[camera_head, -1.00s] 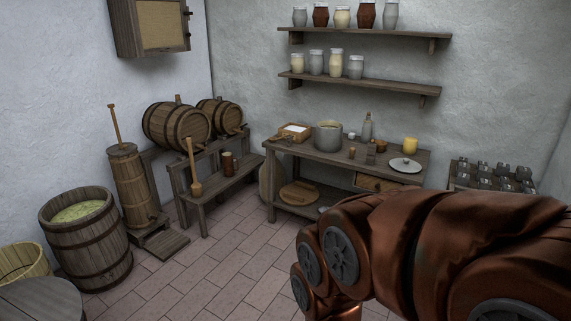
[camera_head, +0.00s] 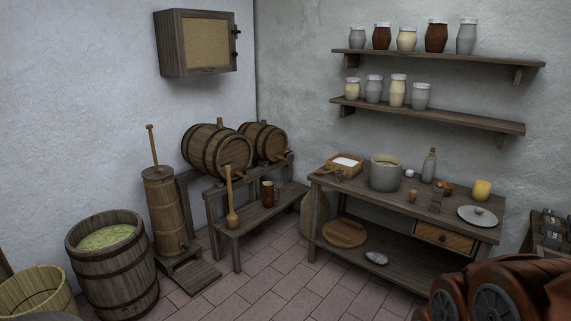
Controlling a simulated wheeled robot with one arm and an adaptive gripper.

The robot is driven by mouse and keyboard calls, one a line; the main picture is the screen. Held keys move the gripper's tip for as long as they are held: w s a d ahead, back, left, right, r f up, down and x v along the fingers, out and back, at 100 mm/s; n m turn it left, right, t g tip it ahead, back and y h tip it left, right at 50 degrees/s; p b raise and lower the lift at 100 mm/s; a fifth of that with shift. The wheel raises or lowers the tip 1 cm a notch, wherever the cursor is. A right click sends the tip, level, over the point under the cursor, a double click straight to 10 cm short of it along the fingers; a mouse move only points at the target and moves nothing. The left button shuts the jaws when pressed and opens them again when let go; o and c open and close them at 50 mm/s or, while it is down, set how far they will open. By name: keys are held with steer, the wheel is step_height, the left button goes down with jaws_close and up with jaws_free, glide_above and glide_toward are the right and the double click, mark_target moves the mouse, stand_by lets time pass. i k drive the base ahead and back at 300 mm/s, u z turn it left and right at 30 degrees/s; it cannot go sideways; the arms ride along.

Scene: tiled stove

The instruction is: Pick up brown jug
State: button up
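A brown jug-like vessel (camera_head: 268,193) stands upright on the low wooden bench (camera_head: 250,221) below the two barrels. It is small in view, and what looks like its handle is on its right side. Two reddish-brown jars with pale lids stand on the upper wall shelf: one brown jar (camera_head: 382,38) left of the middle and another brown jar (camera_head: 436,37) farther right. My arm fills the lower right corner, well apart from the bench. My gripper is out of view.
A churn (camera_head: 165,212) and an open barrel (camera_head: 112,262) stand to the left. A work table (camera_head: 335,188) with a pot (camera_head: 385,174) stands right of the bench. The tiled floor (camera_head: 262,283) in front is clear.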

mark_target(269, 188)
steer(key=i, duration=3.8)
steer(key=u, duration=2.25)
